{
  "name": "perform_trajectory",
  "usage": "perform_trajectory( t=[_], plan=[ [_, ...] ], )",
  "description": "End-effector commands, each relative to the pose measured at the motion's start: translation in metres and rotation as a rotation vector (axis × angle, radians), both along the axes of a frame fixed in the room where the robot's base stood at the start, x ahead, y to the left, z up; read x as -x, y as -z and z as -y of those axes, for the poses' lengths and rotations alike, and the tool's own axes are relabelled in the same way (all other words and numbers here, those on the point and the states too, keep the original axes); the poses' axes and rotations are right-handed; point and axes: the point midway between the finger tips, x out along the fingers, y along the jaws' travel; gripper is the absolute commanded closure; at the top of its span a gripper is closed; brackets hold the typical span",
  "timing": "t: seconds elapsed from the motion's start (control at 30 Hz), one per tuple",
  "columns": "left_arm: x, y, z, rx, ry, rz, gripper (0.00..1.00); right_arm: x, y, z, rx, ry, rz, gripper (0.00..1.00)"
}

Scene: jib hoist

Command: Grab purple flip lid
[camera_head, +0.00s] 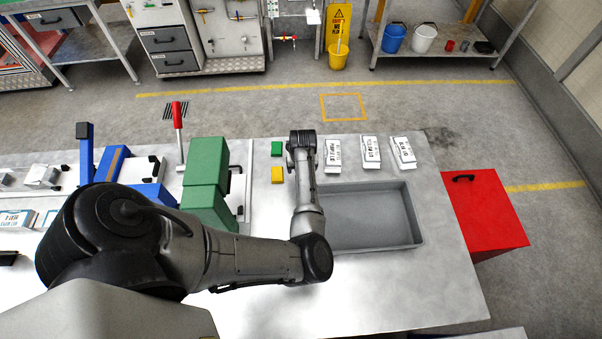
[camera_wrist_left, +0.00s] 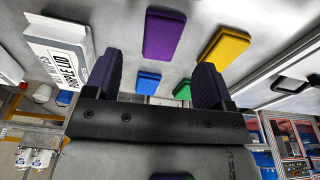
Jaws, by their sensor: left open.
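The purple lid (camera_wrist_left: 164,34) is a flat rectangular block on the grey table in the left wrist view, ahead of my left gripper and between the lines of its fingers. My left gripper (camera_wrist_left: 156,80) is open, with nothing between its fingers touching them. In the head view my left gripper (camera_head: 302,142) hangs over the table behind the grey tray, and the purple lid is hidden there by the arm. A white box (camera_wrist_left: 60,48) with "PURPLE LID" lettering stands left of the lid in the wrist view. My right gripper is in neither view.
Yellow (camera_head: 277,174) and green (camera_head: 277,148) blocks lie left of the gripper; a blue block (camera_wrist_left: 148,82) shows in the wrist view. White boxes (camera_head: 370,152) stand to the right, behind the grey tray (camera_head: 414,216). Green fixture blocks (camera_head: 206,165) stand left.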

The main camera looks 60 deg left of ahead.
Motion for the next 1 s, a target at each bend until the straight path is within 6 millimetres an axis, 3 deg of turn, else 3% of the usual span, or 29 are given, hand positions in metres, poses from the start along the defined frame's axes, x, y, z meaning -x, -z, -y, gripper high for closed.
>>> perform_trajectory(
  t=[0.3,0.7,1.0],
  plan=[
    [-0.001,0.039,-0.008,0.002,0.0,-0.001,0.23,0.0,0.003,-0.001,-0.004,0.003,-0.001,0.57],
    [-0.002,0.047,-0.009,0.001,0.0,0.0,0.24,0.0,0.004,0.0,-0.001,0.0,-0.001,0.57],
    [-0.002,0.047,-0.009,0.001,0.0,0.0,0.53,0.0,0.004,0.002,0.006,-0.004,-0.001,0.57]
  ],
)
